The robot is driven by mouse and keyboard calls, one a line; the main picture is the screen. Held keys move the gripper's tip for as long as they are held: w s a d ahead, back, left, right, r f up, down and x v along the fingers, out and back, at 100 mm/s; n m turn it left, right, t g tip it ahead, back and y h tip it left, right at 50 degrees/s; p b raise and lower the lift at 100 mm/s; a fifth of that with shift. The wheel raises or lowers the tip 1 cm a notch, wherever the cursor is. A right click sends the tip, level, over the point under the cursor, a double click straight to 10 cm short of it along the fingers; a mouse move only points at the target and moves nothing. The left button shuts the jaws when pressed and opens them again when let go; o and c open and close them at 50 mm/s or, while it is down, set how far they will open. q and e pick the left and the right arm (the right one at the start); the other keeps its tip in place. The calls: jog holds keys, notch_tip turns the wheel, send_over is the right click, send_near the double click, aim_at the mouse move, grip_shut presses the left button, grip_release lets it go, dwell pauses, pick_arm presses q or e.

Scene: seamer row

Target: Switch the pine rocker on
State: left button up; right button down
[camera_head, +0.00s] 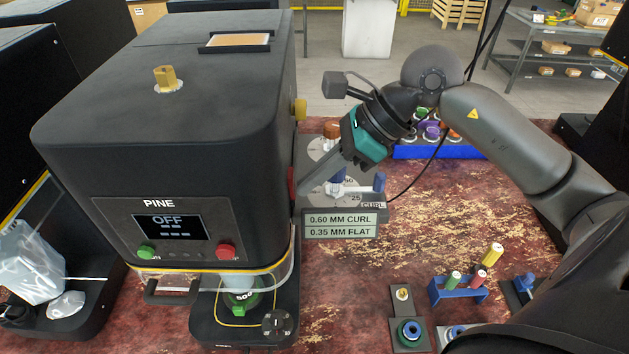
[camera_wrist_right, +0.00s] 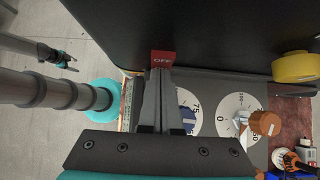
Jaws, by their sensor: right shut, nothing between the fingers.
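The PINE machine (camera_head: 165,140) is a black box at the left of the head view. Its display (camera_head: 172,227) reads OFF. The rocker is on its right side wall; a red edge of it (camera_head: 291,183) shows in the head view. In the right wrist view the rocker (camera_wrist_right: 162,58) shows a red face marked OFF. My right gripper (camera_head: 301,192) is shut and empty, its fingertips (camera_wrist_right: 158,74) at the rocker's lower edge. I cannot tell whether they touch it; they hide what lies below the red face.
A yellow knob (camera_wrist_right: 295,67) sticks out of the same wall. Close below my gripper are grey dials (camera_wrist_right: 238,115) with blue and brown knobs, and a label plate (camera_head: 340,223). A blue tray (camera_head: 440,152) stands behind. The red worktop right of the machine is partly clear.

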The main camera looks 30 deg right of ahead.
pick_arm(q)
jog(key=shift+f, duration=0.3)
jog(key=shift+r+p, duration=0.35)
jog(key=shift+p, duration=0.1)
pick_arm(e)
jog(key=shift+r, duration=0.8)
